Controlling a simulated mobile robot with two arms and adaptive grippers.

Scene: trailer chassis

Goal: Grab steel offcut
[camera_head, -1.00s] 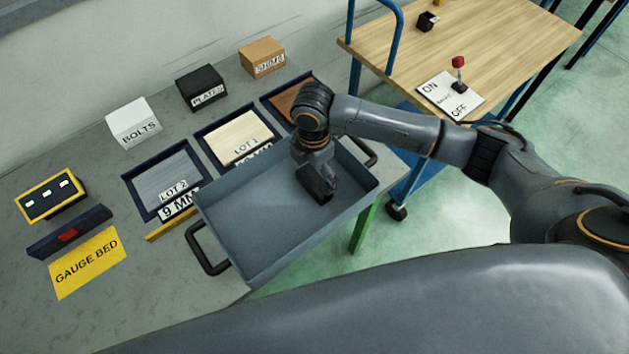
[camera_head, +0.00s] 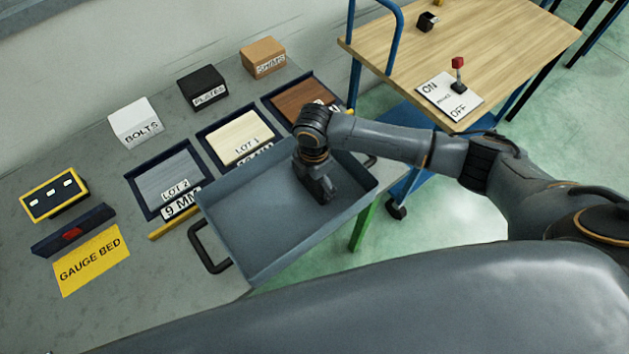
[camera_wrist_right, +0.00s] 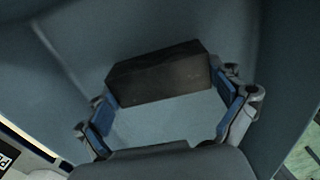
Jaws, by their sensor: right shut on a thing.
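The steel offcut (camera_wrist_right: 158,76) is a dark grey rectangular block, seen inside the grey-blue tray (camera_head: 233,243). In the right wrist view it lies across the space between the two blue-padded fingers. My right gripper (camera_head: 324,193) reaches down into the right part of the tray; it also shows in the right wrist view (camera_wrist_right: 166,105). It is shut on the offcut. In the head view the gripper hides the offcut. Whether the offcut touches the tray floor cannot be told. My left gripper is not in view.
The tray's walls surround the gripper, with a black handle (camera_head: 207,250) at its left. Lot bins, including the Lot 2 bin (camera_head: 168,180), stand behind it. A wooden-topped cart (camera_head: 480,45) stands at the right. The tray's left part is clear.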

